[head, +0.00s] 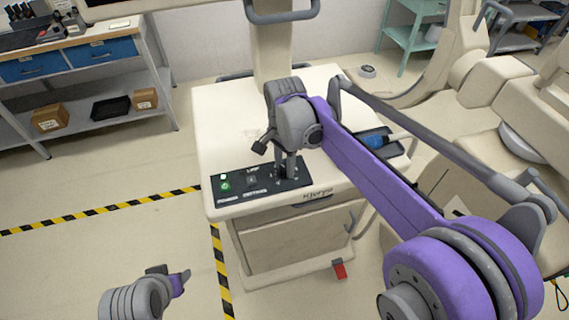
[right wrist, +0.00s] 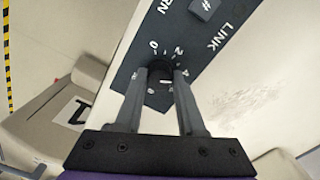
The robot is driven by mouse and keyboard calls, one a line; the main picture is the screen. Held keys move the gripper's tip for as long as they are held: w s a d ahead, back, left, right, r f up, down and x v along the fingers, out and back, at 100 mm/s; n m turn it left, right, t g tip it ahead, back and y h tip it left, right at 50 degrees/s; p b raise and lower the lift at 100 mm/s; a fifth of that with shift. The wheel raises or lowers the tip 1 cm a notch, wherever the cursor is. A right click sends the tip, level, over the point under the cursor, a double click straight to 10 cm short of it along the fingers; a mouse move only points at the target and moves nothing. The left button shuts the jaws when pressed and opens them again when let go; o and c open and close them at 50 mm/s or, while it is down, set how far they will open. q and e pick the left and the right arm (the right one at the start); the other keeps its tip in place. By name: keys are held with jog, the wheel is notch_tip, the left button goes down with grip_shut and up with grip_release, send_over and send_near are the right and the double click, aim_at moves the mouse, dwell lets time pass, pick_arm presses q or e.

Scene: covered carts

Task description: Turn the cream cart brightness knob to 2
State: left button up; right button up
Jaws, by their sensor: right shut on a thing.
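The cream cart (head: 225,115) stands in the middle of the head view, with a black control panel (head: 236,191) on its near top edge. My right gripper (head: 287,174) reaches down to the panel's right end. In the right wrist view its two fingers (right wrist: 160,75) are closed around the dark round brightness knob (right wrist: 160,69), one on each side. Printed digits, among them 0 and 2, show beside the knob; the fingers hide part of the dial, and I cannot make out where the knob points. My left gripper (head: 180,280) is low at the left, away from the cart; its jaw opening is unclear.
A green-lit button (head: 225,185) sits at the panel's left end. A shelf bench (head: 90,80) with boxes is at the upper left. Striped floor tape (head: 100,210) runs across open floor.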

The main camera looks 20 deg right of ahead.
grip_shut()
jog(key=shift+n, duration=0.3)
jog(key=n, duration=0.3)
jog(key=shift+n, duration=0.3)
jog(key=n, duration=0.6)
jog(key=shift+n, duration=0.3)
jog(key=o, duration=1)
grip_release()
jog(key=shift+c, duration=0.2)
